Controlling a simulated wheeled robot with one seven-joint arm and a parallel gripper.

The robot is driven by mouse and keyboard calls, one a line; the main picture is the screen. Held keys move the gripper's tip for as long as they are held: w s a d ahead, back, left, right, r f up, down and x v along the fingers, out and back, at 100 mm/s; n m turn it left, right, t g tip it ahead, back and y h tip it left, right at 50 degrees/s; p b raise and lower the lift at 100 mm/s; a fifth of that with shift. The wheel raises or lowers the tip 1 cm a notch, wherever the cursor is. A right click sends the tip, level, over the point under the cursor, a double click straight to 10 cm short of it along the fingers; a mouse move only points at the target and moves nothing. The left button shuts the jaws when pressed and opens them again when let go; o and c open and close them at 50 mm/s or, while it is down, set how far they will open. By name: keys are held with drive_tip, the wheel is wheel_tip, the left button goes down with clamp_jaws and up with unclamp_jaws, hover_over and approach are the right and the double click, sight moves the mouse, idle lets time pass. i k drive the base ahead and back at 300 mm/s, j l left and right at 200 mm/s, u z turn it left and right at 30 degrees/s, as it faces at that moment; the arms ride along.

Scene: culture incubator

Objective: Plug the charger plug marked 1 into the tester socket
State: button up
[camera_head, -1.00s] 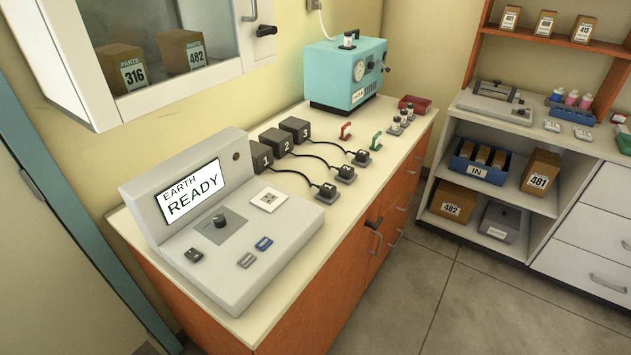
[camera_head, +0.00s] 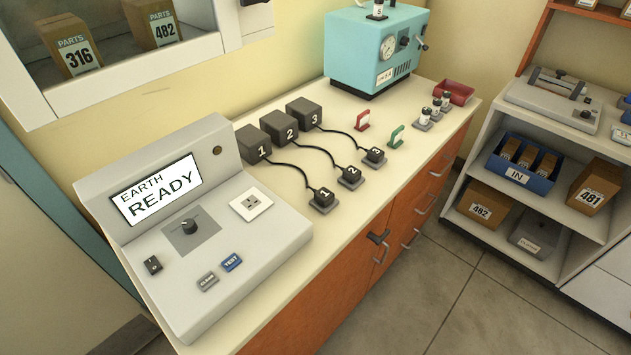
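The charger plug marked 1 (camera_head: 323,196) is a small dark plug on a grey pad at the counter's front edge, just right of the tester. A black cord joins it to the dark charger block marked 1 (camera_head: 254,144). The tester (camera_head: 255,244) is a grey console with a sloped top. Its screen (camera_head: 156,190) reads "EARTH READY". The tester socket (camera_head: 251,204) is a white square plate with dark holes on the right of the sloped top, and nothing is in it. My gripper is not in view.
Plugs 2 (camera_head: 351,174) and 3 (camera_head: 374,156) rest on similar pads behind plug 1. A knob (camera_head: 189,226) and the blue TEST button (camera_head: 231,263) are on the tester.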

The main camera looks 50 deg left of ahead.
sight(325, 196)
drive_tip(key=i+z, duration=0.1)
drive_tip(key=i, duration=0.5)
drive_tip(key=i+j+z, duration=0.15)
drive_tip(key=i, duration=0.45)
drive_tip(key=i+u, duration=0.1)
drive_tip(key=u, duration=3.95)
